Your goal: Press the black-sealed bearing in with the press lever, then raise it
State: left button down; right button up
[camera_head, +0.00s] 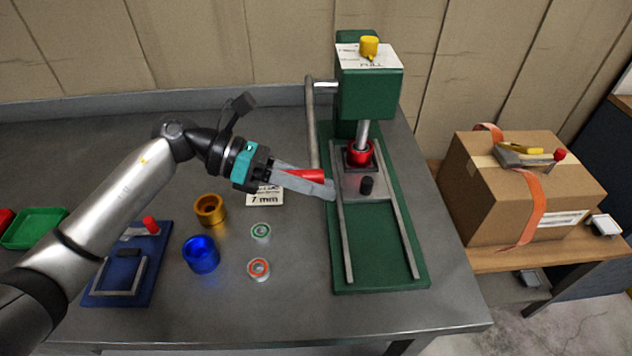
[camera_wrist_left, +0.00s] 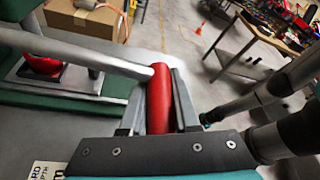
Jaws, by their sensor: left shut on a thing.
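The green press (camera_head: 369,95) stands at the right of the bench. Its grey lever (camera_head: 311,125) hangs down along the press's left side, with a red grip (camera_head: 304,175) at its lower end. My left gripper (camera_head: 310,182) is shut on the red grip, which shows between its fingers in the left wrist view (camera_wrist_left: 159,100). The steel ram (camera_head: 362,133) is low and reaches the red housing (camera_head: 359,153) on the press bed. The black-sealed bearing cannot be made out; the ram and housing may hide it. My right gripper is not seen.
A gold cup (camera_head: 210,209), a blue cup (camera_head: 201,254), a green-sealed bearing (camera_head: 261,232) and a red-sealed bearing (camera_head: 258,269) stand left of the press. A blue fixture (camera_head: 128,262) lies farther left. A cardboard box (camera_head: 530,190) stands on a side table at right.

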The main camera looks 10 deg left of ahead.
pick_arm(q)
jog(key=c, duration=1)
grip_release()
jog(key=shift+f, duration=0.3)
jog(key=o, duration=0.3)
jog(key=shift+r, duration=0.15)
jog(key=shift+o, duration=0.2)
jog(key=b+v, duration=0.1)
jog(key=v, duration=1.4)
jog(key=shift+s+r, duration=0.1)
jog(key=shift+r, duration=0.05)
